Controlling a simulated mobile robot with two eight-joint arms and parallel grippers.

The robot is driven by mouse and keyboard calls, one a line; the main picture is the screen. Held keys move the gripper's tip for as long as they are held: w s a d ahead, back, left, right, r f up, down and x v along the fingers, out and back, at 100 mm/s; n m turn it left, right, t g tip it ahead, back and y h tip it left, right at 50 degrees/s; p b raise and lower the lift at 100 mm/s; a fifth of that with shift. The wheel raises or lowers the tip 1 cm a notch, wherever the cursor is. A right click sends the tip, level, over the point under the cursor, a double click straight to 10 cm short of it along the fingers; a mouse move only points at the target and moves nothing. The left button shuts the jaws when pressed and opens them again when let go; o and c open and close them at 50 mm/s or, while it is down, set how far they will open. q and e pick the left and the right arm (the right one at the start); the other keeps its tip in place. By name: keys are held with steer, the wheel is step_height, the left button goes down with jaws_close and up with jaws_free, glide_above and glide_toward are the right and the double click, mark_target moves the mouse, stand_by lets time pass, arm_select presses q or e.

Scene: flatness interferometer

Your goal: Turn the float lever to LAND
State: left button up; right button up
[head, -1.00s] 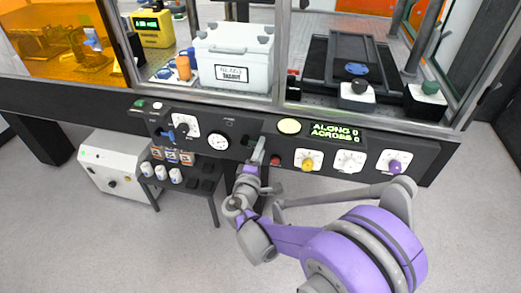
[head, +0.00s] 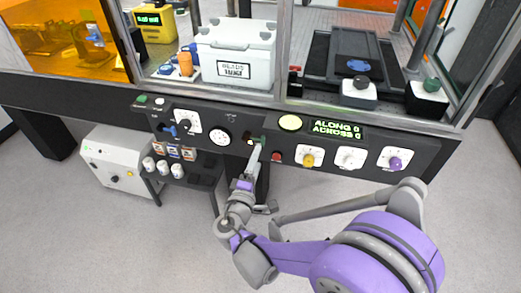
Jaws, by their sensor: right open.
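My right gripper (head: 254,153) is at the front of the dark control panel (head: 130,108), between the round gauge (head: 220,137) and the red button (head: 277,157). It is open, and its fingers show nearly edge-on. A small lit yellow spot (head: 250,142) and a small green part show just above the fingertips. The float lever is not clearly made out; the gripper may cover it, and I cannot tell its position or whether the fingers touch it. A blue handle (head: 169,131) sits further left on the panel. My left gripper is not in view.
Yellow (head: 309,158), white (head: 348,158) and purple (head: 394,161) knobs line the panel's right, below a green-lettered display (head: 337,129). A low black stand (head: 185,173) with small jars and a white box (head: 115,163) are below left. Floor in front is clear.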

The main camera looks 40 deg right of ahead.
steer(key=shift+v, duration=2.15)
